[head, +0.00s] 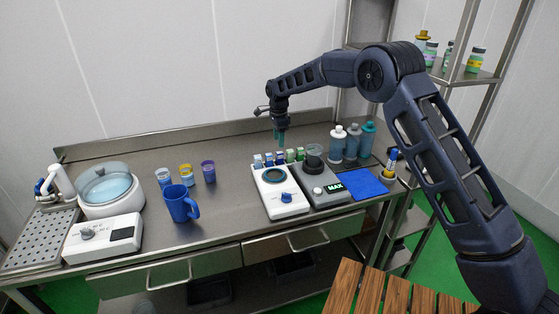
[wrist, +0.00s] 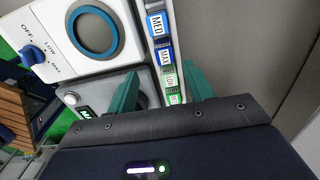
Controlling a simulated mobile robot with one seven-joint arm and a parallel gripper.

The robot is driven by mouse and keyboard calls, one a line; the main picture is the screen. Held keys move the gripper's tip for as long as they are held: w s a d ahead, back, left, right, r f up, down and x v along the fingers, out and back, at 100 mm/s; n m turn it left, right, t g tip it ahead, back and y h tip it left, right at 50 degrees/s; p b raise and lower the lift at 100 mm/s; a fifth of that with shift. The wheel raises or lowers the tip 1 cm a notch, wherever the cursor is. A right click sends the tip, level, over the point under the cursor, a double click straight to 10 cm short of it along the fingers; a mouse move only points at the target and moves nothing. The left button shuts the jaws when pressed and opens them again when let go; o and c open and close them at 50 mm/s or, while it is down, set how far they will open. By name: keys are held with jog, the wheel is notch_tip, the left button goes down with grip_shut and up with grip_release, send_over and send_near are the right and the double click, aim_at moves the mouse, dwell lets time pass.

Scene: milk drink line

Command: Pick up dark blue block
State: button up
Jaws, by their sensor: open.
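The dark blue block (head: 280,158) stands in a row of small labelled blocks at the back of the steel counter. In the wrist view the dark blue block (wrist: 165,54) carries a label that seems to read MAX. My gripper (head: 280,137) hangs above the row, pointing down. In the wrist view its green fingers (wrist: 160,70) are apart on either side of the row, with nothing held. The dark blue block lies slightly beyond the fingertips in that view.
Several bottles (head: 337,147) stand to the right. A blue mug (head: 181,203) is farther left. The back wall is close behind.

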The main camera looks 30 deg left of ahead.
aim_at(279, 153)
notch_tip(279, 153, down, 5)
jog(key=shift+w+f, duration=0.3)
jog(key=shift+f, duration=1.15)
jog(key=shift+w+f, duration=0.15)
jog(key=shift+f, duration=1.15)
jog(key=c, duration=1.1)
jog(key=shift+o, duration=0.2)
